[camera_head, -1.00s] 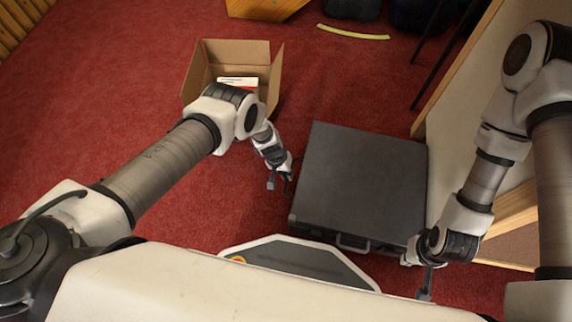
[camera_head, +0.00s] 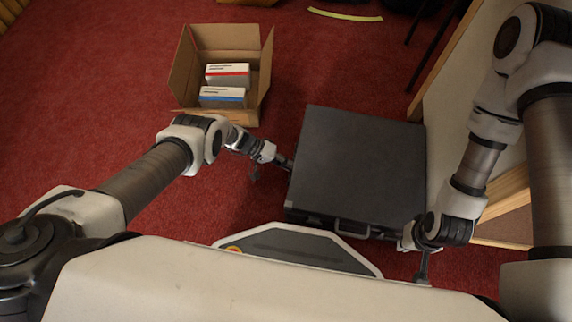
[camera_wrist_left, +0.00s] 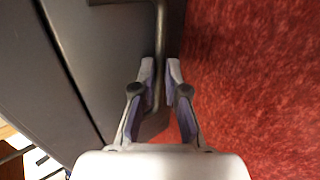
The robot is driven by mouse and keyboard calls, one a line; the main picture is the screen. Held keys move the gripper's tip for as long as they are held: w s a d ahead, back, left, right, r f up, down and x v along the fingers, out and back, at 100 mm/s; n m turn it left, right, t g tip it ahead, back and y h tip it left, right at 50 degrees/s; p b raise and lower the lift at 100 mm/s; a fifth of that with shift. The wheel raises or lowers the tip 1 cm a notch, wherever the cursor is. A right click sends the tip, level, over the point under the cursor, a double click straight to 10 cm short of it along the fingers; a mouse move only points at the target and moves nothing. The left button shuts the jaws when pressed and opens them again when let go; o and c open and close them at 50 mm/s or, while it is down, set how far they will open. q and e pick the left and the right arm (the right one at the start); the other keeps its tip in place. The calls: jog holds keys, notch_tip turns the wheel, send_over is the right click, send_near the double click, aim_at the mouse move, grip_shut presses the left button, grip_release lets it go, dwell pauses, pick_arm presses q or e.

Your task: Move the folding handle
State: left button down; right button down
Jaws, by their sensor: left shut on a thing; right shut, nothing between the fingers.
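A large dark grey case (camera_head: 360,165) lies flat on the red carpet in the head view. My left gripper (camera_head: 284,162) is at its left side. In the left wrist view, my left gripper (camera_wrist_left: 160,80) is shut on a dark, slim bar, which looks like the folding handle (camera_wrist_left: 162,45), beside the case wall (camera_wrist_left: 85,60). In the head view, the arm and gripper hide this bar. Another handle (camera_head: 350,229) shows on the case's front side. My right gripper (camera_head: 423,272) is shut and empty by the case's front right corner.
An open cardboard box (camera_head: 182,75) with white boxes inside, one red-striped (camera_head: 228,75) and one blue-striped (camera_head: 222,97), stands behind my left arm. A pale panel (camera_head: 462,110) stands right of the case. A yellow-green strip (camera_head: 345,15) lies at the back. The left carpet is clear.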

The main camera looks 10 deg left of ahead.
pick_arm(q)
jog(key=shift+s, duration=0.1)
jog(key=c, duration=1.2)
grip_release()
jog(key=shift+a+r, duration=0.15)
jog(key=shift+a, duration=0.05)
jog(key=v, duration=0.7)
jog(key=shift+a, duration=0.2)
